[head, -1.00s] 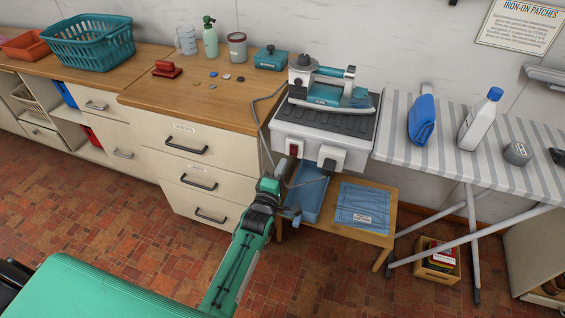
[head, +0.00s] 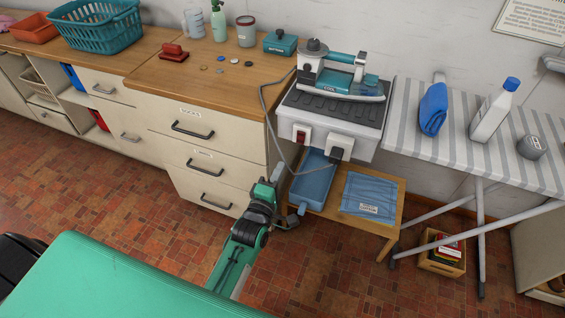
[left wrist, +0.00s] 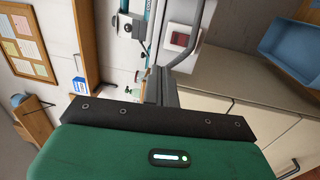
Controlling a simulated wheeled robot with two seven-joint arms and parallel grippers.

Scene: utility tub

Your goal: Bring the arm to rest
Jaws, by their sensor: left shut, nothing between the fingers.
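My left arm reaches up from the bottom in the head view. Its gripper (head: 278,174) is in front of the drawers' right edge, left of the blue tray (head: 313,184), and looks apart from everything. In the left wrist view the gripper fingers (left wrist: 160,87) are shut, with nothing between them. A grey-white ironing station (head: 334,110) carries a teal iron (head: 341,84) on its dark ribbed top. Its front has a red switch (head: 302,136) and a white socket (head: 343,141) with a dark plug. The red switch also shows in the left wrist view (left wrist: 180,39). My right gripper is not in view.
The drawer cabinet (head: 205,158) stands left of the gripper. A low wooden stand (head: 395,208) with the tray and a folded blue cloth (head: 369,195) is on its right. A grey cord (head: 266,108) hangs beside the station. The ironing board (head: 455,140) is farther right; floor in front is open.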

